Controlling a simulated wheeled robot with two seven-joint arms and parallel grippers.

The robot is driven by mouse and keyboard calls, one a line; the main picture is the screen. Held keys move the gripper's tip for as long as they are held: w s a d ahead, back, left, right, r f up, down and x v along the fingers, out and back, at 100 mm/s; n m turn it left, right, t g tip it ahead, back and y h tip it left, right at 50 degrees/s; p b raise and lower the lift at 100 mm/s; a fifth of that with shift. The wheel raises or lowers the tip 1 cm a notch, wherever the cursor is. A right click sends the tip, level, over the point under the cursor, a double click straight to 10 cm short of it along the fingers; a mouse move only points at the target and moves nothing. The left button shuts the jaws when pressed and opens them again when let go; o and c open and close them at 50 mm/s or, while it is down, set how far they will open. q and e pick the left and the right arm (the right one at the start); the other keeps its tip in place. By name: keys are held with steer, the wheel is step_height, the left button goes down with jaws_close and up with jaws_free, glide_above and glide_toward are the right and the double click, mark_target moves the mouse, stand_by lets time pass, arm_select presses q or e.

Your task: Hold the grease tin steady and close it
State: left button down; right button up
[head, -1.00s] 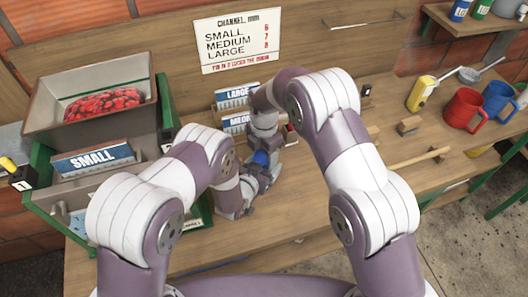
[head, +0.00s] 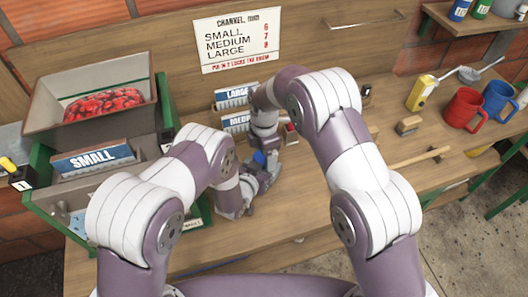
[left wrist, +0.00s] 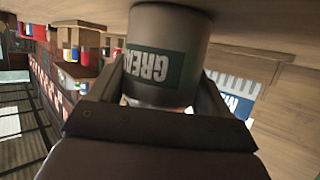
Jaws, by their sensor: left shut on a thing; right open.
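The grease tin (left wrist: 180,30) is a grey cylinder with a dark green label, upside down in the left wrist view. My left gripper (left wrist: 160,82) is shut on it, with one finger on each side. In the head view my left gripper (head: 262,178) is low over the bench, partly hidden by its own arm. My right gripper (head: 265,146) is open and points down just above and behind it. A small blue patch (head: 258,158) shows between the grippers; I cannot tell whether it is part of the tin. The tin's top is not clearly visible.
Bins marked LARGE (head: 232,97) and MEDIUM (head: 236,122) stand behind the grippers.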

arm_select(q)
steer(key=shift+f, duration=0.1)
arm_select(e)
step_height(320, 180, up, 4)
steer(key=shift+r, duration=0.1)
steer(key=shift+o, duration=1.1)
arm_select(q)
jaws_free()
steer(key=b+v, duration=0.1)
steer(key=v, duration=1.1)
steer(key=shift+s+r, duration=0.2)
steer(key=shift+s, duration=0.1)
arm_select(e)
steer(key=shift+f, duration=0.7)
arm_select(q)
steer(key=shift+a, duration=0.1)
